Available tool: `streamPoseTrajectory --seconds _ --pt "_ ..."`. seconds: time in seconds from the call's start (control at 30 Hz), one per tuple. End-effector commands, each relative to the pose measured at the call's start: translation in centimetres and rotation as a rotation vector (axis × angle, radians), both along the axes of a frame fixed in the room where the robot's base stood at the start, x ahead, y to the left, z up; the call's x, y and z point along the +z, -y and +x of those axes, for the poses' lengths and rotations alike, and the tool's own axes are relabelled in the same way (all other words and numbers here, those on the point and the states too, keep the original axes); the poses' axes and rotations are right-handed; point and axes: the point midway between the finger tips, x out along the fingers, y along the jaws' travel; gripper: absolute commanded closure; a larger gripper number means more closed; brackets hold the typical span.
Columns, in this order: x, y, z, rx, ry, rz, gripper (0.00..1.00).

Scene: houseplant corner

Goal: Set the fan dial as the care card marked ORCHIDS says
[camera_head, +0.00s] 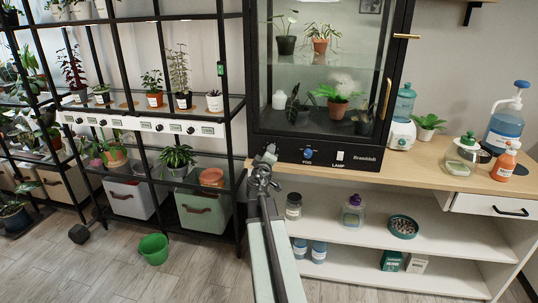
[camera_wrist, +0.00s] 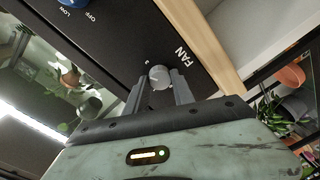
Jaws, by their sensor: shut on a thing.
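The fan dial is a round grey knob (camera_wrist: 159,74) beside the word FAN on the black front panel (camera_wrist: 120,40) of the glass cabinet. My gripper (camera_wrist: 160,88) has one finger on each side of this dial and is shut on it. In the head view my gripper (camera_head: 264,164) is at the lower left corner of the cabinet (camera_head: 290,147), and the arm hides part of the panel there. The dial's setting cannot be read clearly. No card marked ORCHIDS can be read in either view.
A blue knob (camera_head: 308,153) and a white lamp switch (camera_head: 340,155) sit right of my gripper on the same panel. The wooden counter (camera_head: 420,165) has bottles and a plant. Plant racks (camera_head: 150,110) stand at the left; a green bucket (camera_head: 153,248) is on the floor.

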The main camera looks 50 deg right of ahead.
Motion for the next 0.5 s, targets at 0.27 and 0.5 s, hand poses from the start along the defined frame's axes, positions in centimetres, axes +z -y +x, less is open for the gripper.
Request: streamPoseTrajectory --seconds 0.27,0.5 --pt "-0.13 0.08 -0.21 -0.004 0.202 0.126 1.0" --pt "-0.12 0.12 -0.23 -0.004 0.328 0.205 1.0"
